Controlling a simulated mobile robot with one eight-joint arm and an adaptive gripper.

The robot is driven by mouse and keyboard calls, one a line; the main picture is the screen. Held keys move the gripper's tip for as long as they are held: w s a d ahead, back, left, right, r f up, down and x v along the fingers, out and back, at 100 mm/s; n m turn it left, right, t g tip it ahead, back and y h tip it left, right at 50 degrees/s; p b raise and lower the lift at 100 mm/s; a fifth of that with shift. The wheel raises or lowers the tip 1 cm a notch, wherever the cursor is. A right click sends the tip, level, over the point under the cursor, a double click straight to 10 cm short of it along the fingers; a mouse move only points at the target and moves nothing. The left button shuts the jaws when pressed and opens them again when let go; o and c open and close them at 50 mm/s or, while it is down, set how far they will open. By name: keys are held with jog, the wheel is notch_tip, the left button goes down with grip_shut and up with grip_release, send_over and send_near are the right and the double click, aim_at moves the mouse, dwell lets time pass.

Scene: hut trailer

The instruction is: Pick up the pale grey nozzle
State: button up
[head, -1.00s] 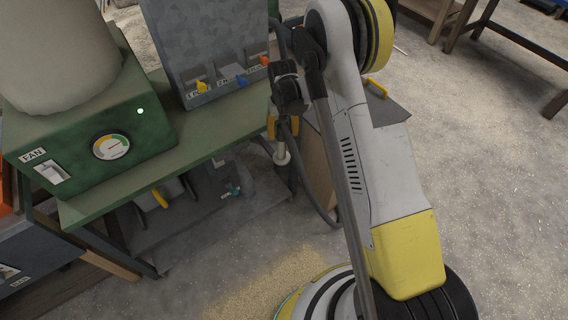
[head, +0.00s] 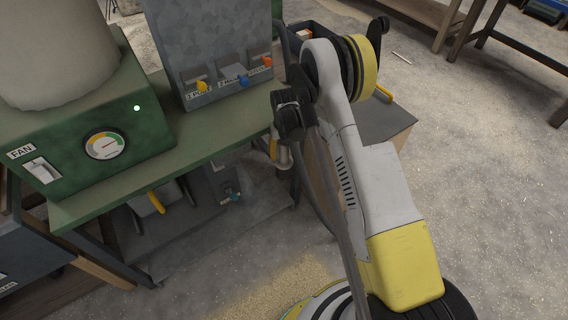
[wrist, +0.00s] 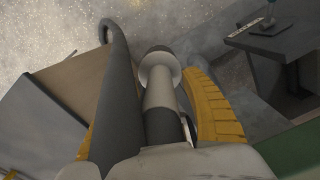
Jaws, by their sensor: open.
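The pale grey nozzle (wrist: 160,95) shows in the wrist view as a pale tube with a wide round collar and a darker end. In the head view, a small part of the nozzle (head: 284,157) shows beside the green bench's right edge, mostly hidden by my arm. My gripper (wrist: 150,105) is open, its yellow fingers on either side of the nozzle. The right finger shows clearly; the left is mostly hidden behind a dark hose. I cannot tell whether either finger touches the nozzle. In the head view, my gripper (head: 277,149) is largely hidden.
The dark hose (wrist: 119,95) runs close along the nozzle's left side. The green bench (head: 120,185) carries a fan box (head: 85,140) and a grey panel (head: 215,45) with coloured levers. A brown box (head: 390,125) stands beyond my arm. Open floor lies to the right.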

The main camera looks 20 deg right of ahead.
grip_shut()
jog(key=shift+r, duration=0.15)
